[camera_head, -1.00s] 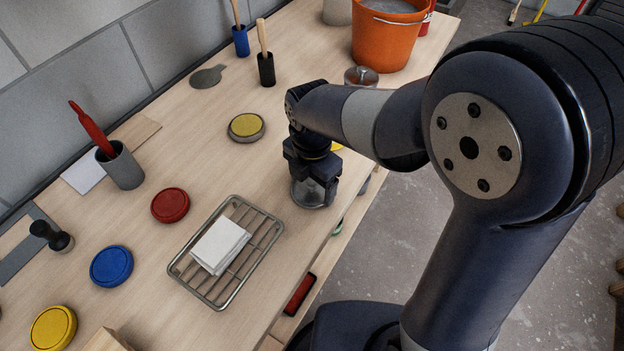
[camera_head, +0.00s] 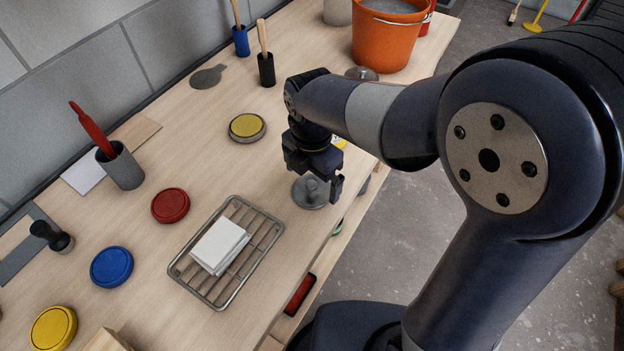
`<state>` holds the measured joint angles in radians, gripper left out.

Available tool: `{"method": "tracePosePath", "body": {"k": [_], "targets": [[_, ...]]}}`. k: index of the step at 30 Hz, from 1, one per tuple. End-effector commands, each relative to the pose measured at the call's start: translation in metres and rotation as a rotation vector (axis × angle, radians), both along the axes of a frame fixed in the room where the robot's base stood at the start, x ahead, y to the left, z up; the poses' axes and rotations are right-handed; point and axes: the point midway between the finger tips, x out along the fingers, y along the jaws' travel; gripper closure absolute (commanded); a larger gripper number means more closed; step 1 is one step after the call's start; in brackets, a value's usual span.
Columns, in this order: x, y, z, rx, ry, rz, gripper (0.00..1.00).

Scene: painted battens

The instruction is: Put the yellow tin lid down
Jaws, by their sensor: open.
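A round yellow lid (camera_head: 53,328) lies flat on the bench at the lower left. A shallow round metal tin (camera_head: 247,127) with a yellow top or contents stands farther back; I cannot tell which. My gripper (camera_head: 314,178) is open, pointing down just above a grey round piece with a knob (camera_head: 311,194), which rests on the bench near its right edge. The gripper partly covers this piece. A bit of yellow (camera_head: 339,142) shows behind the gripper, mostly hidden.
A wire rack (camera_head: 262,253) with white cloths or papers (camera_head: 219,246) is left of the gripper. Red (camera_head: 170,205) and blue (camera_head: 111,266) lids lie farther left. An orange bucket (camera_head: 386,40) stands at the back. Bare bench lies between the tin and rack.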

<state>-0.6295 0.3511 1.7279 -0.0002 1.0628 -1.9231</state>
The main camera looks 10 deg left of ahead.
Motion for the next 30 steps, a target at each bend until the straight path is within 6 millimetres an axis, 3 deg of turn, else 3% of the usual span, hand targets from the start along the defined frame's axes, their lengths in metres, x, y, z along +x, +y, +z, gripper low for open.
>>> {"method": "tracePosePath", "body": {"k": [9,15,30], "targets": [[0.000,0.000,0.070,0.003,-0.004,0.000,0.01],[0.000,0.000,0.095,0.001,-0.002,0.000,0.01],[0.000,0.000,0.097,-0.001,0.001,0.000,0.01]]}}
